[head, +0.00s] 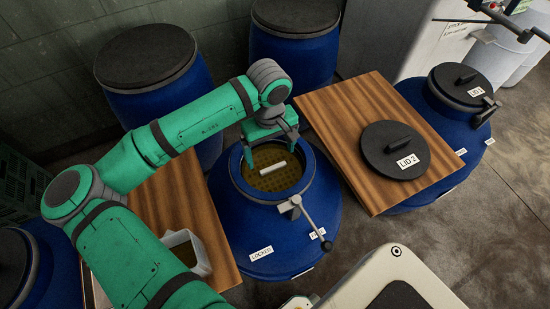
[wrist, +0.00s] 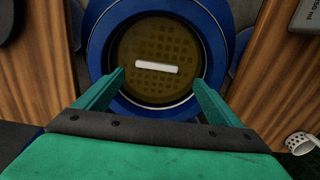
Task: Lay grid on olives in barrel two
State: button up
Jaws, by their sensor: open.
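The grid (head: 270,178) is a round, perforated olive-brown disc with a white bar handle. It lies inside the open mouth of the blue barrel (head: 235,215) in the middle, and it also shows in the wrist view (wrist: 160,90). No olives can be made out under it. My gripper (head: 275,140) is open and empty above the far side of the barrel mouth. In the wrist view its fingers (wrist: 160,78) stand apart on either side of the white handle, not touching it. A black lid marked LID 2 (head: 388,140) lies on the wooden board to the right.
A metal clamp lever (head: 305,212) sticks out from the barrel's front rim. A wooden board (head: 345,105) stands to the right and another to the left with a white container (head: 187,250). A barrel with LID 1 (head: 465,80) stands at far right.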

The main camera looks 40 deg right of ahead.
jog(key=shift+s+d+r, duration=0.1)
jog(key=shift+d+r, duration=0.05)
jog(key=shift+r, duration=1.2)
jog(key=shift+s+d+r, duration=0.1)
jog(key=shift+d+r, duration=0.05)
jog(key=shift+r, duration=1.15)
jog(key=shift+w, duration=0.1)
jog(key=shift+w, duration=0.1)
